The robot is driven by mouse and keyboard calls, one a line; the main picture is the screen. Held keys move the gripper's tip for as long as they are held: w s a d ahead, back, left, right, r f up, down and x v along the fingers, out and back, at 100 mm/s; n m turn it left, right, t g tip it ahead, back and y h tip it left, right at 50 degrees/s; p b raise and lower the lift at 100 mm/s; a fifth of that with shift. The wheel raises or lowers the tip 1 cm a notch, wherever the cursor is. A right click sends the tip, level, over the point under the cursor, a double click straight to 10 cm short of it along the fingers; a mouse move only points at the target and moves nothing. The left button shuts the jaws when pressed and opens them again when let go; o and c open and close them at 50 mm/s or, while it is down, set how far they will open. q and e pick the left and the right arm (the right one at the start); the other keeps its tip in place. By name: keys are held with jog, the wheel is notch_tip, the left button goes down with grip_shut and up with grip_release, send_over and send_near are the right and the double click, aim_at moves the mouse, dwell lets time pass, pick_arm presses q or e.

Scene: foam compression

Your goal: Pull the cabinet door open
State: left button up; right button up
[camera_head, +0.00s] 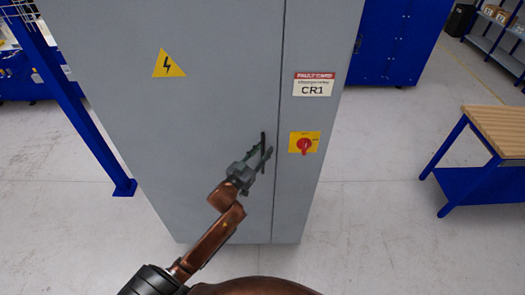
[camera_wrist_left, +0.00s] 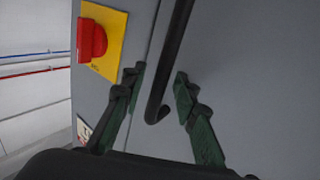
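The grey cabinet door (camera_head: 200,120) fills the middle of the head view and looks shut, with a thin seam on its right. Its black bar handle (camera_head: 263,140) stands near that seam. My left gripper (camera_head: 262,158) is at the lower part of the handle. In the left wrist view, the dark green fingers of my left gripper (camera_wrist_left: 160,82) are spread open, one on each side of the handle (camera_wrist_left: 160,100). Gaps show between the fingers and the handle, whose hooked lower end lies between them. My right gripper is in neither view.
Right of the seam, the cabinet bears a red rotary switch on a yellow plate (camera_head: 304,143) and a CR1 label (camera_head: 313,85). A blue post (camera_head: 85,110) stands at left. A wood-topped workbench (camera_head: 500,130) stands at right. The floor between cabinet and bench is clear.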

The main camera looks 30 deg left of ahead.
pick_arm(q)
grip_shut()
dwell(0.7)
